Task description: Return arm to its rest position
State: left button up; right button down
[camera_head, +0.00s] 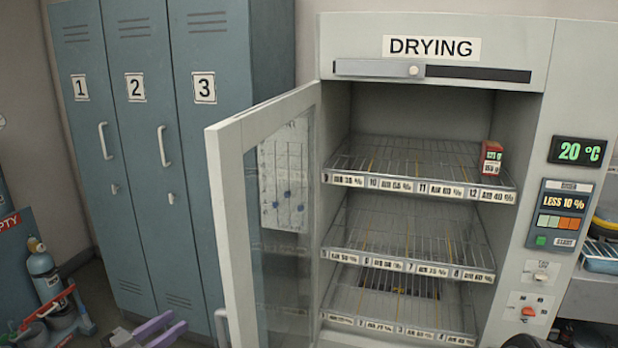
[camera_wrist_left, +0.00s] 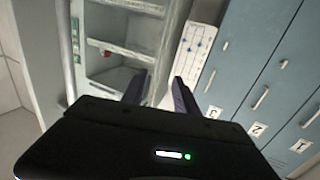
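My left gripper (camera_head: 158,331) shows at the bottom left of the head view, in front of the lockers and left of the open cabinet door. In the left wrist view its two dark fingers (camera_wrist_left: 159,92) stand apart with nothing between them. My right gripper cannot be made out in either view. A dark rounded shape at the bottom right edge of the head view is too cut off to identify.
The drying cabinet (camera_head: 432,35) has its glass door (camera_head: 222,190) swung open to the left. A small red box (camera_head: 491,158) sits on its top shelf, at the right. Blue lockers (camera_head: 150,60) stand behind. A blue cylinder (camera_head: 43,272) is at far left.

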pick_arm(q)
jog(key=s+d+f+n+g+y, duration=0.2)
jog(key=f+n, duration=0.1)
jog(key=f, duration=0.5)
jog(key=s+d+f+n+g+y, duration=0.1)
jog(key=s+d+f+n+y, duration=0.15)
jog(key=f, duration=0.55)
jog(key=s+d+f+n+g+y, duration=0.15)
jog(key=f+n, duration=0.25)
jog(key=f, duration=0.4)
jog(key=s+d+f+g, duration=0.4)
jog(key=s+d+f, duration=0.2)
jog(key=s, duration=0.6)
jog(key=s+d+f+g, duration=0.5)
jog(key=s+d, duration=0.6)
jog(key=s, duration=0.2)
jog(key=shift+s+f+m, duration=0.3)
jog(key=shift+f+m, duration=0.05)
jog(key=shift+d+g, duration=0.1)
jog(key=shift+g, duration=0.15)
jog(key=shift+w, duration=0.15)
